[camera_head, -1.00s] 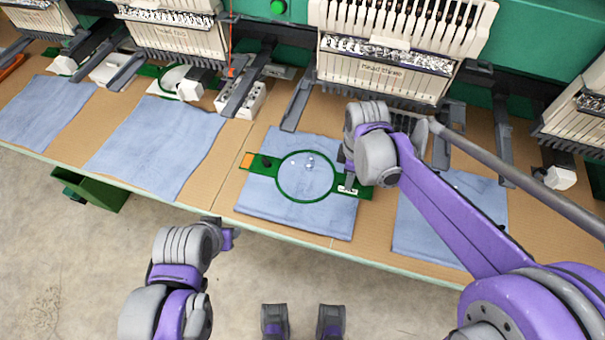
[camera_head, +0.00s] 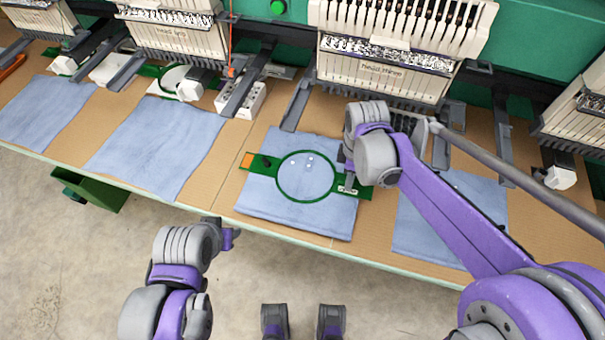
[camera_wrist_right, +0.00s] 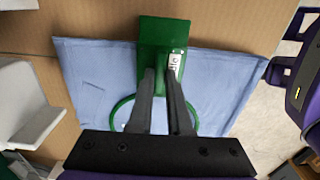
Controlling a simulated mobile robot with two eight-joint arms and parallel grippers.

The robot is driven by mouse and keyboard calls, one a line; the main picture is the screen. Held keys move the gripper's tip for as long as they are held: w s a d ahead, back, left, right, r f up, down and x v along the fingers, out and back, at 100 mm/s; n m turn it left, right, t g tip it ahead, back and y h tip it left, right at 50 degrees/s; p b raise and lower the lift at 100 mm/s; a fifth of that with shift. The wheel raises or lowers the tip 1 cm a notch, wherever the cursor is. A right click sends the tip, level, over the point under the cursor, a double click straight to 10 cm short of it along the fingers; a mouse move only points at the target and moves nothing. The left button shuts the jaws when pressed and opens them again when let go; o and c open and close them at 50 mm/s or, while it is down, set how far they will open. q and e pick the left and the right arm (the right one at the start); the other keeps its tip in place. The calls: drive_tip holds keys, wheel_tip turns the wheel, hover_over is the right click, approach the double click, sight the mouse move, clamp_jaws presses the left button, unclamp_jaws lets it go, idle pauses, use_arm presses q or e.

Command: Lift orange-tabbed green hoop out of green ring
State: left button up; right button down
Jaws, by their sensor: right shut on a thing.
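The green hoop with an orange tab (camera_head: 247,160) lies over a blue cloth on the table. Its round green frame (camera_head: 278,187) has a flat arm at each side and a black knob by the orange end. I cannot tell the hoop's rim from the green ring around it. My right gripper (camera_head: 347,184) is at the hoop's right arm, beside a white label. The right wrist view shows its fingers (camera_wrist_right: 160,75) closed on the green arm plate (camera_wrist_right: 155,35). My left gripper (camera_head: 230,238) hangs in front of the table edge, away from the hoop; its fingers are not clear.
White embroidery heads (camera_head: 385,75) stand behind the hoop, with grey arms reaching over the table. More blue cloths lie at left (camera_head: 160,140) and right (camera_head: 425,225). A green bin (camera_head: 92,190) sits below the table at left. The floor in front is open.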

use_arm(q)
drive_tip(key=shift+r, duration=0.15)
use_arm(e)
drive_tip(key=shift+r, duration=0.2)
use_arm(q)
drive_tip(key=shift+w+r+p, duration=0.2)
drive_tip(key=shift+r+p, duration=0.65)
use_arm(e)
drive_tip(key=shift+r, duration=1.15)
use_arm(q)
drive_tip(key=shift+w+r, duration=0.1)
drive_tip(key=shift+r, duration=0.05)
use_arm(e)
drive_tip(key=shift+r, duration=0.2)
drive_tip(key=shift+r+p, duration=0.6)
drive_tip(key=shift+r, duration=0.2)
use_arm(q)
drive_tip(key=r, duration=0.1)
drive_tip(key=w+r+p, duration=0.1)
drive_tip(key=r, duration=0.1)
drive_tip(key=r+p, duration=0.1)
drive_tip(key=shift+w+r, duration=0.15)
drive_tip(key=shift+w, duration=0.1)
use_arm(e)
wheel_tip(320, 180, up, 4)
drive_tip(key=shift+w+r, duration=0.1)
drive_tip(key=shift+r, duration=0.05)
